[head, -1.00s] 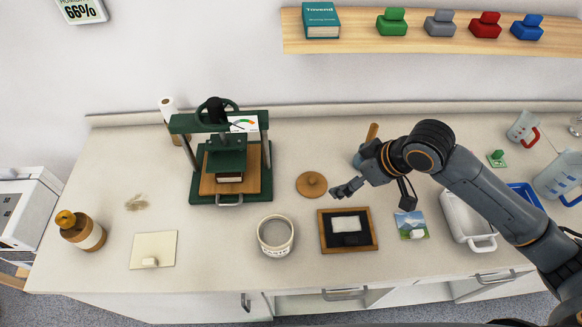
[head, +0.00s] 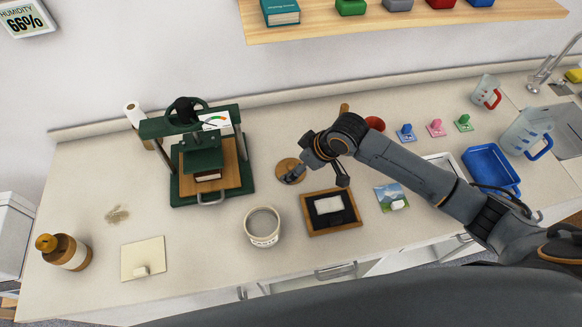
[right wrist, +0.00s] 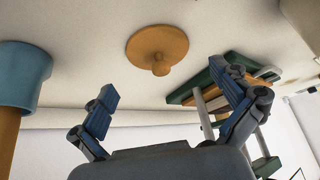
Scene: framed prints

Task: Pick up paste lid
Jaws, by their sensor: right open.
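The paste lid (head: 287,167) is a round wooden disc with a small knob, lying on the counter right of the green press. It also shows in the right wrist view (right wrist: 158,45), knob toward the camera and apart from the fingers. My right gripper (head: 291,178) is open and empty, over the near edge of the lid in the head view and hiding part of it. In the right wrist view its two blue fingers (right wrist: 168,108) are spread wide. The open white paste pot (head: 262,228) stands in front of the lid. My left gripper is out of view.
The green press (head: 205,165) stands left of the lid. A black wood-framed tray (head: 316,223) lies in front of my right arm. A blue-headed tool with a wooden handle (right wrist: 20,75) is near my right gripper. Counter left of the pot is mostly clear.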

